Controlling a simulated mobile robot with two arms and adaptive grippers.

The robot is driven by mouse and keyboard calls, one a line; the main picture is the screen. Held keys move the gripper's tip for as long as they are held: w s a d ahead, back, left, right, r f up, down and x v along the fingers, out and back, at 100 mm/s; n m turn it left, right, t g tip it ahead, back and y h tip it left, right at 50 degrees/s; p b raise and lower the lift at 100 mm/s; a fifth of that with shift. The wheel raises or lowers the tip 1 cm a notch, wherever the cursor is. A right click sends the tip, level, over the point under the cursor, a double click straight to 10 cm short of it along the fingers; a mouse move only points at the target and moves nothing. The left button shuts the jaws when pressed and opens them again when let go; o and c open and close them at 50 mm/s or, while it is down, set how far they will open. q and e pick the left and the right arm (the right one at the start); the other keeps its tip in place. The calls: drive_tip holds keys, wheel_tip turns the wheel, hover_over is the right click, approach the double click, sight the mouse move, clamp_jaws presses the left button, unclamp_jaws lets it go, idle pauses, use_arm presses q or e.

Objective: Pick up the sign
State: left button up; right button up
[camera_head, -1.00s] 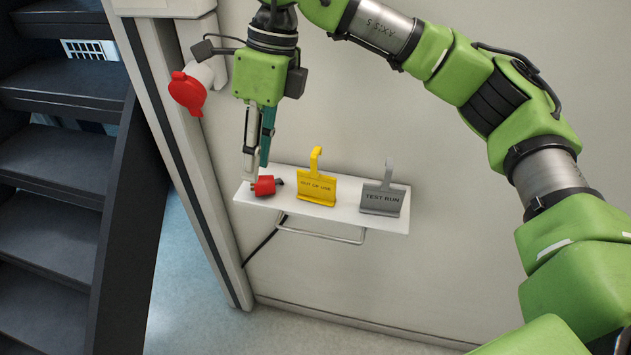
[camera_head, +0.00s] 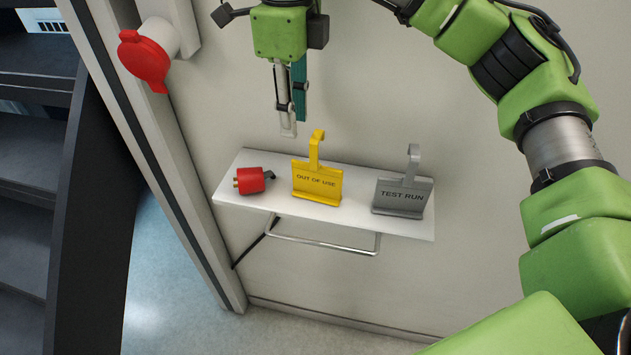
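A yellow sign reading "OUT OF USE" (camera_head: 317,184) stands on a white wall shelf (camera_head: 226,196), with a hook at its top. A grey sign reading "TEST RUN" (camera_head: 401,196) stands on the shelf to its right, also with a hook. My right gripper (camera_head: 294,126) points down, with its tips just above and left of the yellow sign's hook in the picture. Nothing shows in its grip. One pale and one teal finger overlap nearly edge-on, so their gap cannot be judged. My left gripper is not in view.
A red cylindrical object (camera_head: 252,181) with a dark end lies at the shelf's left. A metal bar (camera_head: 322,246) runs under the shelf. A red-capped fitting (camera_head: 147,58) sticks out at upper left. Dark stairs (camera_head: 35,165) stand at the left.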

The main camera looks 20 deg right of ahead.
sight(296, 160)
drive_tip(key=f, duration=0.2)
drive_tip(key=f+p, duration=0.1)
drive_tip(key=f, duration=0.4)
drive_tip(key=shift+s, duration=0.35)
drive_tip(key=shift+w+f+p, duration=0.1)
drive_tip(key=shift+f+p, duration=0.2)
drive_tip(key=shift+f, duration=0.05)
drive_tip(key=shift+f+p, duration=0.45)
drive_tip(key=shift+f, duration=0.1)
wheel_tip(296, 160, down, 4)
drive_tip(key=shift+a+r+p, duration=0.1)
drive_tip(key=shift+r+p, duration=0.15)
drive_tip(key=shift+p, duration=0.55)
drive_tip(key=shift+f, duration=0.4)
clamp_jaws()
